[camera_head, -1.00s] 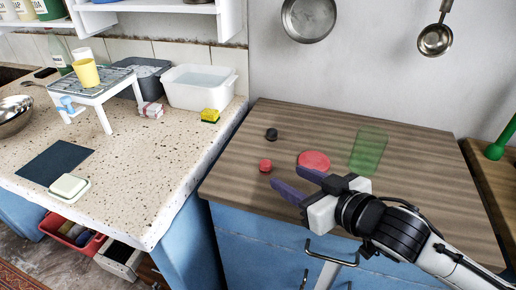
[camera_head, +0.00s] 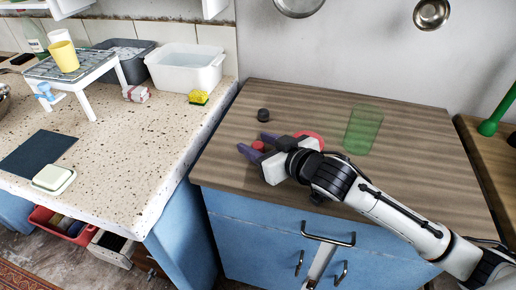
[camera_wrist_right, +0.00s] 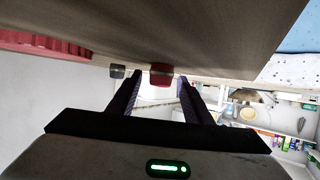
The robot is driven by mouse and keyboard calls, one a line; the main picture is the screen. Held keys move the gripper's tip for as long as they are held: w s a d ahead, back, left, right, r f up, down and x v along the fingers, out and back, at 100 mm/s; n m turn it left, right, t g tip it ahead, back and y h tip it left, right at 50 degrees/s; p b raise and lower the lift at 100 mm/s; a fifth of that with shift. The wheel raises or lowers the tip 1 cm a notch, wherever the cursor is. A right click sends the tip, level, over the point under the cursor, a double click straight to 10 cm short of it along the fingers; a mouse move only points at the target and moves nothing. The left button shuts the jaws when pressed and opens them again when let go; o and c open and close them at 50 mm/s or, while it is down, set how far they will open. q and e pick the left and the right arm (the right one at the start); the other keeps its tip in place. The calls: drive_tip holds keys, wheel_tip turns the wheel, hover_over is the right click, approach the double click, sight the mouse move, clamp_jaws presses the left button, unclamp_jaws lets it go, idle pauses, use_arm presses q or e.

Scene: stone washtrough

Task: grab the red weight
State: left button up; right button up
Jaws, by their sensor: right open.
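The red weight (camera_head: 258,146) is a small red cylinder on the brown wooden worktop. In the head view it shows between the two purple fingers of my right gripper (camera_head: 252,142). The right wrist view, where the worktop is at the top, shows the red weight (camera_wrist_right: 161,74) ahead between the open fingers of the right gripper (camera_wrist_right: 159,78). The fingers are apart and not closed on it. I cannot tell whether the fingertips reach past its near side. My left gripper is not in view.
A black weight (camera_head: 263,115) stands just behind the red one. A red round disc (camera_head: 311,136) is partly hidden behind my gripper. A green see-through cup (camera_head: 363,130) stands further right.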

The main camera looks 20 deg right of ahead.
drive_tip(key=c, duration=1.1)
drive_tip(key=shift+r, duration=0.1)
